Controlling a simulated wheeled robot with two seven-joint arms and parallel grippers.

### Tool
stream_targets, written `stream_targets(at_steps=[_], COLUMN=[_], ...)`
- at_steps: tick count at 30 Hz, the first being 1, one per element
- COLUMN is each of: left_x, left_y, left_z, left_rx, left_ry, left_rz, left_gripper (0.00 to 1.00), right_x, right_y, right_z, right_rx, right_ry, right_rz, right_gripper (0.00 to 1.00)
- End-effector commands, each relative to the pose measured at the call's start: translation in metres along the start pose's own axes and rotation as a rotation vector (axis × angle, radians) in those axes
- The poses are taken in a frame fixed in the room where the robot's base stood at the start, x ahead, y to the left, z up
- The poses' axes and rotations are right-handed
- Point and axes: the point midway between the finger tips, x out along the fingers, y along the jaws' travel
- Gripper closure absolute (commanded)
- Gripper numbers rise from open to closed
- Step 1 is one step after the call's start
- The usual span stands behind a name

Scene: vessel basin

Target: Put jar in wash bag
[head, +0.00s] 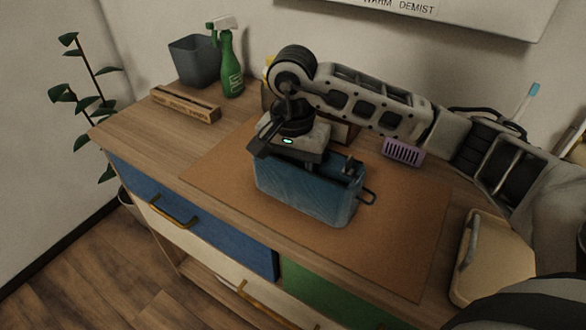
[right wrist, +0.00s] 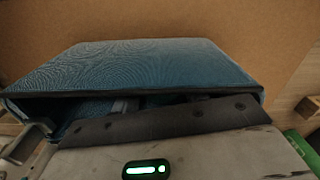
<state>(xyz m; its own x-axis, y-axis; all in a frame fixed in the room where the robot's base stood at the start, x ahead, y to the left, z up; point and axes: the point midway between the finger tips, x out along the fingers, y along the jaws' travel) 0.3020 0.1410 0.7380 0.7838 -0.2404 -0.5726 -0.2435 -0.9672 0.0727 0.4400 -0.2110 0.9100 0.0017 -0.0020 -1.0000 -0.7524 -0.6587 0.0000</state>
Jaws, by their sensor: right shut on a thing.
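The blue wash bag (head: 305,192) stands upright on the brown mat, its mouth open upward and a loop handle on its right side. The bag also fills the upper middle of the right wrist view (right wrist: 150,65). My right gripper (head: 290,155) points down into the bag's mouth, with its body over the left part of the opening. Its fingers are mostly hidden inside the bag. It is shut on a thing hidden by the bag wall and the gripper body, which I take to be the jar. My left gripper is not in view.
The mat (head: 390,235) is bare around the bag. A purple item (head: 403,152) lies behind it to the right. A green spray bottle (head: 229,68), a grey bin (head: 194,61) and a wooden block (head: 185,103) stand back left. A cream board-like item (head: 487,258) is at right.

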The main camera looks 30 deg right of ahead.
Motion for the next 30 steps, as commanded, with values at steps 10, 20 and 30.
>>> stream_targets(at_steps=[10,20,30], left_x=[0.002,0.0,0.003], left_y=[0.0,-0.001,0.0], left_z=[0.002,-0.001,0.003], left_rx=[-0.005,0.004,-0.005], left_ry=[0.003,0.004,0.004], left_rz=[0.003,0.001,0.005], left_gripper=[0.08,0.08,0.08], right_x=[0.003,-0.009,-0.081], right_y=[0.0,-0.001,-0.001], right_z=[0.0,0.0,-0.001], right_rx=[0.0,0.0,0.0], right_ry=[0.0,0.001,0.004], right_rz=[0.001,-0.002,-0.004], right_gripper=[0.34,0.34,0.34])
